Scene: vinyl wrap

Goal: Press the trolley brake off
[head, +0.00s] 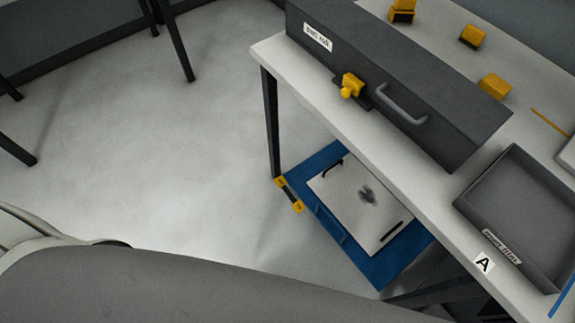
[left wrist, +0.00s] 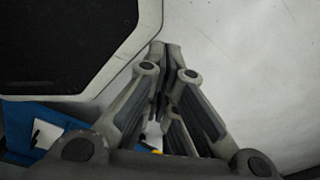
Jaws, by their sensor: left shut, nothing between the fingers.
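The blue trolley (head: 331,157) stands low on the floor under the table. A white panel (head: 345,200) with black slots and a dark smudge lies on it. A yellow-and-black bar (head: 289,195), which looks like the brake pedal, sits at its left corner beside a table leg. Whether it is pressed cannot be told. My left gripper (left wrist: 168,55) is shut and empty in the left wrist view. Blue of the trolley (left wrist: 22,113) shows at lower left there, partly hidden. A small yellow patch (left wrist: 156,152) shows behind the fingers. Neither gripper shows in the head view.
The table (head: 300,85) overhangs the trolley and bears a dark grey box (head: 400,70) with a yellow knob, an open dark tray (head: 530,200) and several yellow blocks. A dark table leg (head: 271,125) stands close to the pedal.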

